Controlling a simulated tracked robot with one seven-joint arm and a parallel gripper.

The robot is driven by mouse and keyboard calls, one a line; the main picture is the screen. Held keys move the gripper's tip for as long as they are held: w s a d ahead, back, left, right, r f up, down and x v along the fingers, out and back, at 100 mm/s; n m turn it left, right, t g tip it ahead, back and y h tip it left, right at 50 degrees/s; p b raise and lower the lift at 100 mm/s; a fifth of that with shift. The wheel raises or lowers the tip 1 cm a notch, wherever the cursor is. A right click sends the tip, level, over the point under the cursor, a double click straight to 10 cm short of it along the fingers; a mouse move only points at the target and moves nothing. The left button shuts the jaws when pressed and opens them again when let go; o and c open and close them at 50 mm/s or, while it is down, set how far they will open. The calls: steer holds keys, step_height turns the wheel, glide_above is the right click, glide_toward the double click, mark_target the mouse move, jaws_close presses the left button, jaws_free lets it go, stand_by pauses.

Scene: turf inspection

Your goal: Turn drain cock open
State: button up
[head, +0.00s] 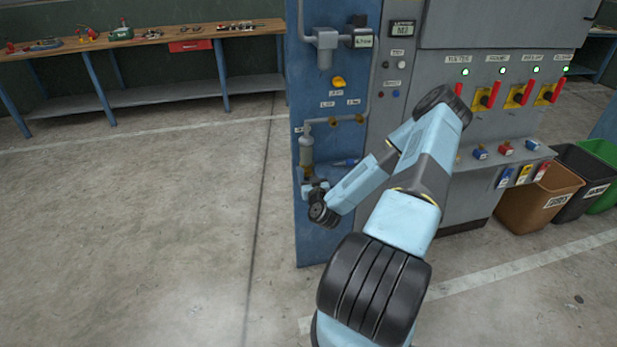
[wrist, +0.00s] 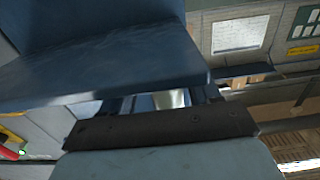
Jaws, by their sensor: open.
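On the blue panel (head: 340,238) in the head view, a grey cylindrical bowl (head: 305,152) hangs from a pipe. A small brass-coloured fitting (head: 307,172) shows at its lower end; it looks like the drain cock, but its handle position is too small to tell. My gripper (head: 309,188) is just below this fitting, close to the panel, and partly hides that area. I cannot tell whether they touch. In the wrist view my gripper (wrist: 160,100) is open, with a pale object between the fingers, and a blue surface (wrist: 100,60) fills the upper left.
A yellow knob (head: 338,82) and brass pipe fittings sit higher on the panel. A blue object (head: 346,162) lies on a ledge right of the bowl. A grey cabinet with red-handled switches (head: 483,98) and bins (head: 538,200) stand right. Floor at left is clear, before a workbench (head: 150,38).

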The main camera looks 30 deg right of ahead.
steer(key=shift+c, duration=0.3)
steer(key=c, duration=1)
steer(key=shift+m, duration=1.5)
steer(key=o, duration=1.1)
steer(key=shift+d, duration=0.1)
steer(key=shift+c, duration=0.2)
steer(key=shift+s, duration=0.1)
steer(key=v, duration=1.3)
steer(key=shift+s, duration=0.3)
